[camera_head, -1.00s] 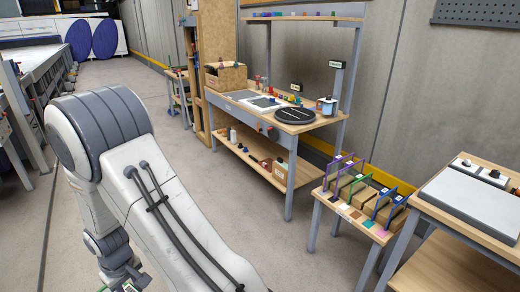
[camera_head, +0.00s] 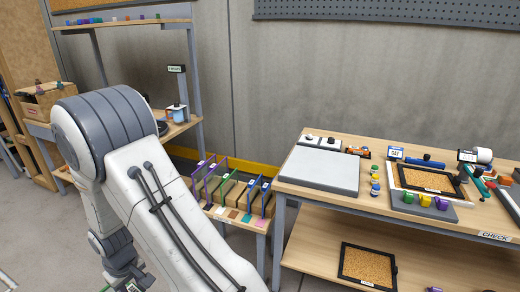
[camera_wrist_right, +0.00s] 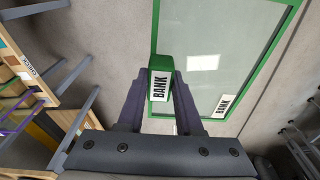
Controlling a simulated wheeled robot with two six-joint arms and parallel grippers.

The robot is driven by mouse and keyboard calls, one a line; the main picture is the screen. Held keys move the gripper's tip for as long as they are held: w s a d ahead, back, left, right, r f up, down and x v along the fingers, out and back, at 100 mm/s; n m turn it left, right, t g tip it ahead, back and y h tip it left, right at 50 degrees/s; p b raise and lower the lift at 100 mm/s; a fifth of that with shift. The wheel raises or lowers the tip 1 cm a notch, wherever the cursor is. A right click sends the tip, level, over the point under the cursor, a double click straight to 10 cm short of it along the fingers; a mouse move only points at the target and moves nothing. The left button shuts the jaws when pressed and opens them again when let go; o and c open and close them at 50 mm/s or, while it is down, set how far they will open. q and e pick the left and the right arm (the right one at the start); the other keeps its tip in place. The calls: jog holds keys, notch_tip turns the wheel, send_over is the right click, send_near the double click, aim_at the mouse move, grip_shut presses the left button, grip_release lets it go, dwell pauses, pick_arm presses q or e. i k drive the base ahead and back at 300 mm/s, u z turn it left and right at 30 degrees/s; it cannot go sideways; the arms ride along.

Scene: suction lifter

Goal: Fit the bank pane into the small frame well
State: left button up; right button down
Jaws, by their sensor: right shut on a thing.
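In the right wrist view my right gripper (camera_wrist_right: 160,88) is shut on the edge of the green-rimmed pane (camera_wrist_right: 222,55), at a white BANK label. The pane is clear, with a second BANK label (camera_wrist_right: 223,106) lower on it; its far parts run out of view. In the head view a dark frame with a cork-coloured inside (camera_head: 428,180) lies on the right bench. Another such frame (camera_head: 367,267) lies on the shelf below. I cannot tell which is the small frame well.
The right bench (camera_head: 330,200) carries a pale flat board (camera_head: 320,170), small coloured pots, and a grey block with coloured clips (camera_head: 424,205). A low rack (camera_head: 232,190) of coloured frames stands to its left. Grey floor shows at lower left.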

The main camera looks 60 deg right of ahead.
aim_at(427, 180)
jog(key=z, duration=2.85)
jog(key=i, duration=0.1)
jog(key=z, duration=0.25)
